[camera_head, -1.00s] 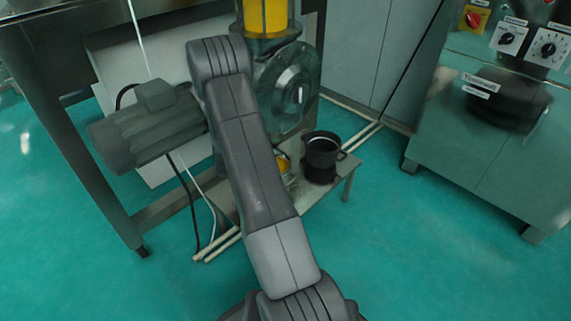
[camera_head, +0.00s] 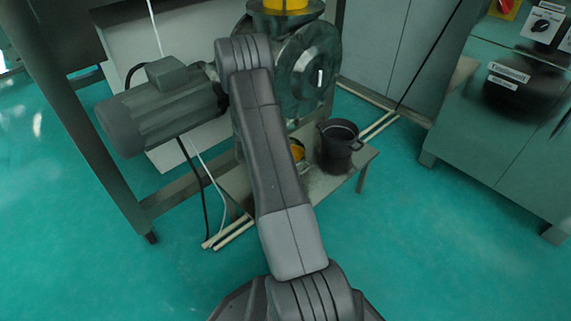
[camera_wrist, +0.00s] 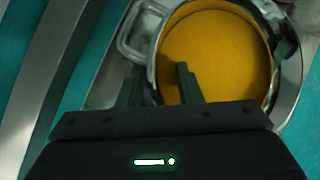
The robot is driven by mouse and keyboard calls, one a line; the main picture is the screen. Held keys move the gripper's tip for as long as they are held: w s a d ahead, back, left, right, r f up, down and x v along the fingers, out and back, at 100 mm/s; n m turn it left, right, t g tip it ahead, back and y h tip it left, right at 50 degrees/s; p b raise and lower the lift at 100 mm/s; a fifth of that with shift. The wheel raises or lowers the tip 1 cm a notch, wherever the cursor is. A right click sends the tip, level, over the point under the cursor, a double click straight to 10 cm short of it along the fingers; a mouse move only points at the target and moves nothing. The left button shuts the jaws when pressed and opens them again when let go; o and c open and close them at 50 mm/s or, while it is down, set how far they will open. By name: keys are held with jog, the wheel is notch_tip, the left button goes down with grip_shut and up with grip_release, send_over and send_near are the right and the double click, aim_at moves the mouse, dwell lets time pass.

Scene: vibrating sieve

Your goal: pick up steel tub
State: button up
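The steel tub (camera_wrist: 291,78) fills the upper right of the wrist view. It is round and shiny, with an orange-yellow inside and a metal handle at its left. My gripper (camera_wrist: 158,70) is open at its near left side. One finger is outside the wall by the handle, and the other appears over the inside. The near part of the tub is hidden by my gripper. In the head view the tub (camera_head: 298,151) shows only as a small yellow patch beside my arm, on a low stand. My gripper is hidden there.
A black jug (camera_head: 338,142) stands on the low stand (camera_head: 322,185), right of the tub. A machine with a round housing (camera_head: 308,70) and a grey motor (camera_head: 165,108) is just above. A control cabinet (camera_head: 500,120) stands at right. The green floor in front is clear.

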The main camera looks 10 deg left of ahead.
grip_shut()
dwell(1.4)
